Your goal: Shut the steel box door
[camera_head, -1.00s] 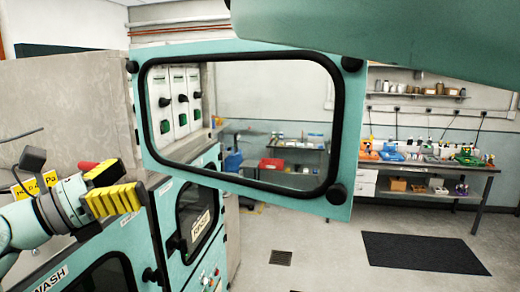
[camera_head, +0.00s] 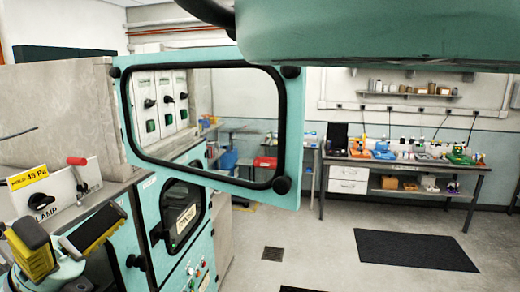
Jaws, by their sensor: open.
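The steel box door (camera_head: 294,150) is a teal frame with a black-edged window. It stands open, swung out from the grey steel box (camera_head: 65,105) on the left. Through its window I see white switch panels. My gripper (camera_head: 66,243) is at the lower left, open and empty, with two dark fingers with yellow pads. It is in front of the box's front panel, left of and below the door, and looks apart from it. The contact side of the fingers shows only partly.
Below the door is a teal cabinet with a small dark-windowed door (camera_head: 180,217) and black knobs. A workbench (camera_head: 410,165) stands at the back right. The floor between is clear, with dark mats (camera_head: 415,249).

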